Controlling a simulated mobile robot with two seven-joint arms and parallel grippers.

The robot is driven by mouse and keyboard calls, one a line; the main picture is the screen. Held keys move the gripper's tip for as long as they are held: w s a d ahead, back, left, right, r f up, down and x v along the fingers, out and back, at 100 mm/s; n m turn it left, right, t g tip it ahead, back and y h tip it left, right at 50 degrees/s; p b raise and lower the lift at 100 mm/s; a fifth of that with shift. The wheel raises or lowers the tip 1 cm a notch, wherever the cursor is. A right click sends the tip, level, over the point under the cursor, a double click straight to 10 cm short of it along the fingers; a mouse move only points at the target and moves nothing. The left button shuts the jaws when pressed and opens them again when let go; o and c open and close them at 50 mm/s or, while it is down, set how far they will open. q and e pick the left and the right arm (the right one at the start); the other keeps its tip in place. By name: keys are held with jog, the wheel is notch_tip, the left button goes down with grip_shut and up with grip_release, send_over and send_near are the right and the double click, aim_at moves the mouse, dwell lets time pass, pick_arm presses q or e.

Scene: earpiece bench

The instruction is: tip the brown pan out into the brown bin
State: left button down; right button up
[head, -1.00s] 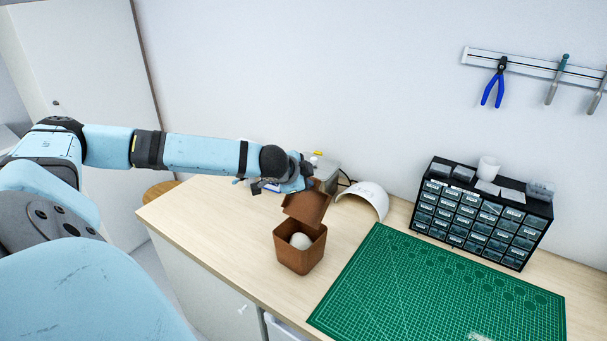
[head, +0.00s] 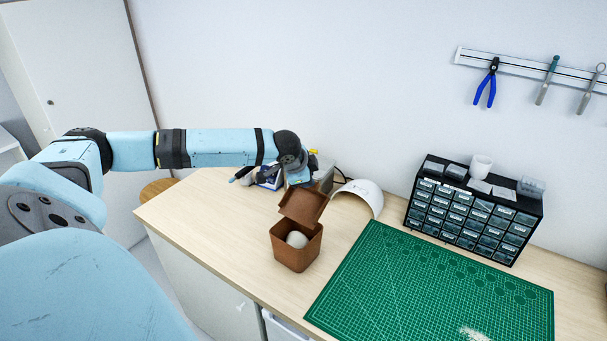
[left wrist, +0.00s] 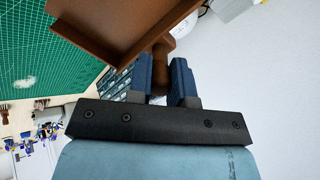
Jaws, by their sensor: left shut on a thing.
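The brown pan (head: 303,204) is a square dish with a short handle. It is tilted steeply above the back of the brown bin (head: 295,256). The bin stands upright and open on the bench, with a whitish rounded thing (head: 297,239) inside. My left gripper (left wrist: 165,82) is shut on the pan's brown handle (left wrist: 161,62), which shows between its dark fingers in the left wrist view. There the pan (left wrist: 130,28) fills the upper middle. In the head view the fingers are mostly hidden by my wrist. My right gripper is not in view.
A green cutting mat (head: 400,280) lies right of the bin, with a pale patch (head: 474,334) on it. A white curved shell (head: 359,197) stands behind the bin. A dark drawer cabinet (head: 472,215) is at the back right. Bare bench lies left of the bin.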

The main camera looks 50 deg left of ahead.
pick_arm(q)
jog(key=w+a+f+g+h, duration=0.1)
jog(key=w+f+g, duration=0.1)
jog(key=w+g, duration=0.4)
dwell(0.9)
jog(key=shift+a, duration=0.1)
jog(key=s+d+n, duration=0.3)
jog(key=s+d, duration=0.2)
jog(key=d, duration=0.5)
jog(key=s+d+n, duration=0.2)
jog(key=s+d, duration=0.3)
jog(key=d, duration=0.5)
jog(key=s+d+n, duration=0.3)
jog(key=s+d, duration=0.3)
jog(key=d, duration=0.5)
jog(key=shift+r+n, duration=0.3)
jog(key=shift+r, duration=0.15)
jog(key=shift+w, duration=0.1)
